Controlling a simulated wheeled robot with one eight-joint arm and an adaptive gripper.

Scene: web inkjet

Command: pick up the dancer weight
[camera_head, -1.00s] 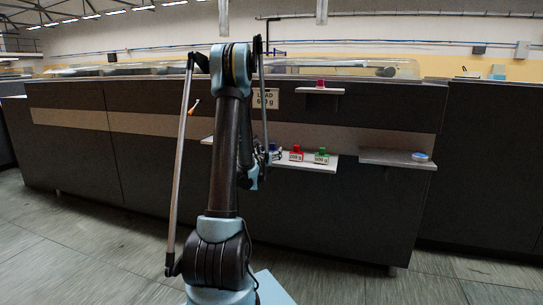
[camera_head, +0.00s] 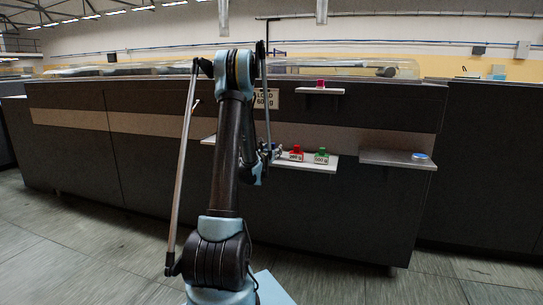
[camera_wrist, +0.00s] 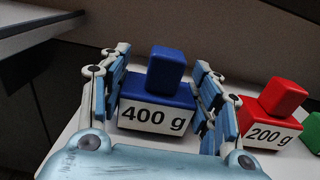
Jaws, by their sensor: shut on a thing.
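The blue weight (camera_wrist: 155,92), with a white label reading 400 g, stands upright on the pale shelf (camera_wrist: 75,128) in the wrist view. My gripper (camera_wrist: 163,64) has a finger on each side of it and is shut on it. In the head view my gripper (camera_head: 271,151) is at the shelf, and my arm hides most of the blue weight. A red weight labelled 200 g (camera_wrist: 272,118) stands just right of my gripper; it also shows in the head view (camera_head: 296,154). A green weight (camera_head: 321,156) stands further right.
A sign reading LOAD 600 g (camera_head: 266,98) hangs above the shelf. A small upper shelf (camera_head: 320,91) holds a red object (camera_head: 320,84). A grey side shelf (camera_head: 385,157) with a blue-rimmed round item (camera_head: 419,156) juts out at the right. The dark machine front stands behind.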

